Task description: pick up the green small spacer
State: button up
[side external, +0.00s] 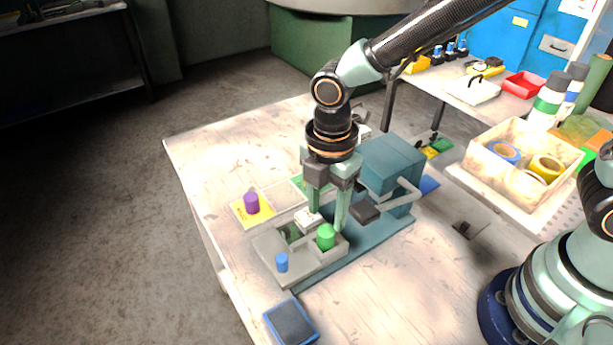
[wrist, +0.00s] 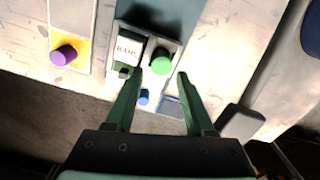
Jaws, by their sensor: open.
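The green small spacer (side external: 326,237) is a short upright green cylinder in the right part of a grey tray (side external: 325,272). It also shows in the wrist view (wrist: 161,62), in line with the gap between my fingertips and slightly beyond them. My gripper (side external: 328,219) points down over the tray and is open and empty. In the wrist view my two green fingers (wrist: 159,75) are spread apart, with the spacer's top fully in sight. In the side view the fingertips are close behind and above the spacer. I cannot tell whether they touch it.
A blue cylinder (side external: 282,262) stands at the tray's near left. A white labelled block (wrist: 128,48) is beside the spacer. A purple cylinder (side external: 251,203) stands on a yellow patch to the left. A teal machine (side external: 392,165) with a handle stands close right. Table left is clear.

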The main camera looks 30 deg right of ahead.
aim_at(326, 230)
notch_tip(326, 230, down, 4)
jog(key=shift+s+f, duration=0.15)
jog(key=shift+f, duration=0.1)
grip_shut()
jog(key=shift+r, duration=0.2)
